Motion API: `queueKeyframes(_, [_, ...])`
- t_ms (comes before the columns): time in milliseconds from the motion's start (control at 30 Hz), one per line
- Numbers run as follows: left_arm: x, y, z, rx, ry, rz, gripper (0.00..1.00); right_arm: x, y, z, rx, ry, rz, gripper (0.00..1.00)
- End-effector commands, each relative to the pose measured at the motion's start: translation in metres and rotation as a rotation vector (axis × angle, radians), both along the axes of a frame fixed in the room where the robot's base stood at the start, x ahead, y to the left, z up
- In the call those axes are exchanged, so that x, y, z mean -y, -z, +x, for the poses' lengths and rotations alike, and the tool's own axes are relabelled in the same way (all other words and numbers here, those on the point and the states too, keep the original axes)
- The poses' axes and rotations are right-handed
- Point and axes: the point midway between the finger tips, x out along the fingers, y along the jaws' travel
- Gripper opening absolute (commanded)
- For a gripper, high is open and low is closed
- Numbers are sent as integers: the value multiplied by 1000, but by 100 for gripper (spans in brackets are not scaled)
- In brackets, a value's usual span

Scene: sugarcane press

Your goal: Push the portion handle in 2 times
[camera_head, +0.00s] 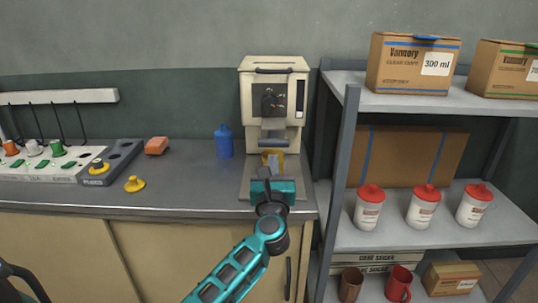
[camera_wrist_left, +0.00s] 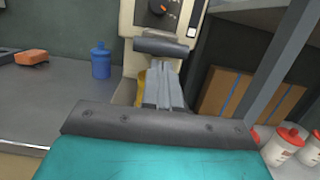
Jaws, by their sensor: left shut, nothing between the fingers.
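The cream press machine (camera_head: 246,95) stands at the back of the counter. A dark grey bar (camera_head: 273,141), seemingly the portion handle, sticks out low on its front. The bar also shows in the wrist view (camera_wrist_left: 160,46). My left gripper (camera_head: 272,160) is shut and empty, in front of the machine and just below the bar in the picture. In the left wrist view its fingers (camera_wrist_left: 163,72) point at the machine with the tips close under the bar; I cannot tell whether they touch. A yellow item (camera_wrist_left: 140,88) is partly hidden behind the fingers. My right gripper is not in view.
A blue bottle (camera_head: 224,142) stands left of the machine. An orange block (camera_head: 157,145), a yellow knob-like piece (camera_head: 134,184) and a grey rack (camera_head: 110,165) lie further left. A metal shelf (camera_head: 345,160) with boxes and red-lidded jars stands close on the right.

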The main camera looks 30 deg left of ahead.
Motion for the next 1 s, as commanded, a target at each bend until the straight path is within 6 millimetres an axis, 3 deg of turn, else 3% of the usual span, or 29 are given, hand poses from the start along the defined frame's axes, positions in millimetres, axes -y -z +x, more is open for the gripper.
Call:
queueKeyframes(200, [23,10,-38,0,-2,-3,0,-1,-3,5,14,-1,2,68])
queueKeyframes(400, [33,13,-55,1,-1,0,0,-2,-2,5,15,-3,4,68])
queueKeyframes(1000, [35,13,-57,1,-1,0,0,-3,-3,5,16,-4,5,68])
